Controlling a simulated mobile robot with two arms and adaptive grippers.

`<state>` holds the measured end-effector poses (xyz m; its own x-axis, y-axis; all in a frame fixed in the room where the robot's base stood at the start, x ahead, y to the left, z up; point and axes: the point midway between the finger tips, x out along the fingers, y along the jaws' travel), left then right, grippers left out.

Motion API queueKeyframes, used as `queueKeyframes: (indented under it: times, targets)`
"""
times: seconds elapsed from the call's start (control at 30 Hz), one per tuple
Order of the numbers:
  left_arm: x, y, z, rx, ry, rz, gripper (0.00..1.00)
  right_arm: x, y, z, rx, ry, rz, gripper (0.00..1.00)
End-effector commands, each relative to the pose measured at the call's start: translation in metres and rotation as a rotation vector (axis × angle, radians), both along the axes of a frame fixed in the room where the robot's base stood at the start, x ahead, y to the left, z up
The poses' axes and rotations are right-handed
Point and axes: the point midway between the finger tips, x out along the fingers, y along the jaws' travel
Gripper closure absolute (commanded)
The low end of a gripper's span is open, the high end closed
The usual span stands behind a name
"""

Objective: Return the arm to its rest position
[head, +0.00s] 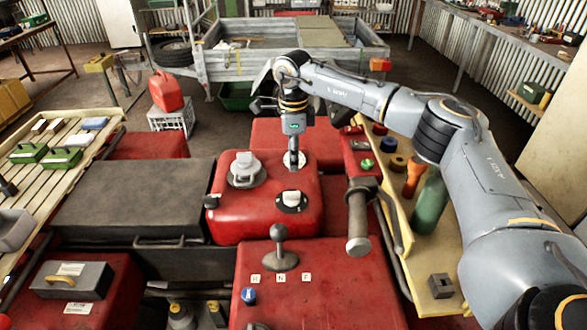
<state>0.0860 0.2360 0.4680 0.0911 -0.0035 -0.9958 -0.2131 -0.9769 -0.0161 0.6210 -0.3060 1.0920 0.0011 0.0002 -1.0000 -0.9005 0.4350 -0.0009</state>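My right arm comes in from the right and bends down over a red tank (262,215). My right gripper (293,160) points straight down at the tank's top, close to the back right of a grey cap (245,168) and behind a second round fitting (291,200). Its fingers look narrow from this side. I cannot tell whether they are open or shut, or whether they touch the tank. My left arm and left gripper are not in view.
A yellow tray (436,284) with a green bottle (429,206) lies beneath my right arm. A grey lever (281,257) and a handlebar grip (358,232) stand up nearby. A slatted rack (45,190) is at left. A trailer (230,65) stands behind.

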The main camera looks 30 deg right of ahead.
Motion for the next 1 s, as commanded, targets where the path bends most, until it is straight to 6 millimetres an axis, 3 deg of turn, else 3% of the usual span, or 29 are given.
queueKeyframes:
  times: [0.63, 1.0]
  targets:
    - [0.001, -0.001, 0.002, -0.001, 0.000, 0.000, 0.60, 0.000, 0.000, 0.009, 0.000, 0.000, 0.000, 0.65]
    - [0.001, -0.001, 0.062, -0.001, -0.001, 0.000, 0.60, 0.000, 0.000, 0.068, 0.000, 0.000, 0.000, 0.65]
